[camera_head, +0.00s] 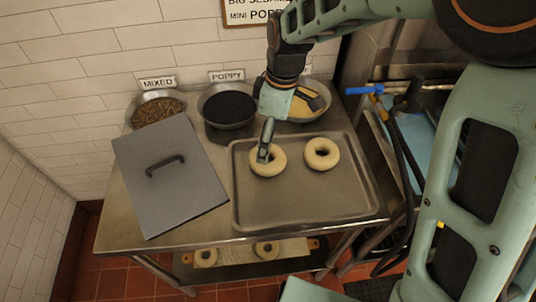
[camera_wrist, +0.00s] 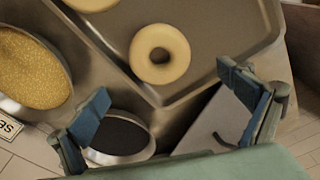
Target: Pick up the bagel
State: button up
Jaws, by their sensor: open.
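Two pale ring-shaped bagels lie on the metal tray (camera_head: 300,205): the left bagel (camera_head: 277,165) and the right bagel (camera_head: 322,166). My gripper (camera_head: 291,130) is over the back left part of the tray, fingers spread and empty. In the head view one finger overlaps the left bagel and hides part of it; I cannot tell whether it touches. In the wrist view the left bagel (camera_wrist: 178,55) lies whole, beyond the spread fingers of my gripper (camera_wrist: 165,100). The right bagel (camera_wrist: 92,3) is cut off at the top edge there.
A grey lid with a handle (camera_head: 180,190) lies left of the tray. Behind stand bowls of mixed seeds (camera_head: 158,111), poppy seeds (camera_head: 230,108) and yellowish seeds (camera_head: 302,112). More bagels (camera_head: 206,257) sit on the lower shelf. A blue-handled tap (camera_head: 365,90) and hoses are at right.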

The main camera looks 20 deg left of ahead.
aim_at(272, 168)
jog(key=f, duration=0.7)
jog(key=shift+a+f, duration=0.15)
jog(key=shift+a, duration=0.1)
jog(key=shift+c, duration=0.5)
jog(key=c, duration=1.2)
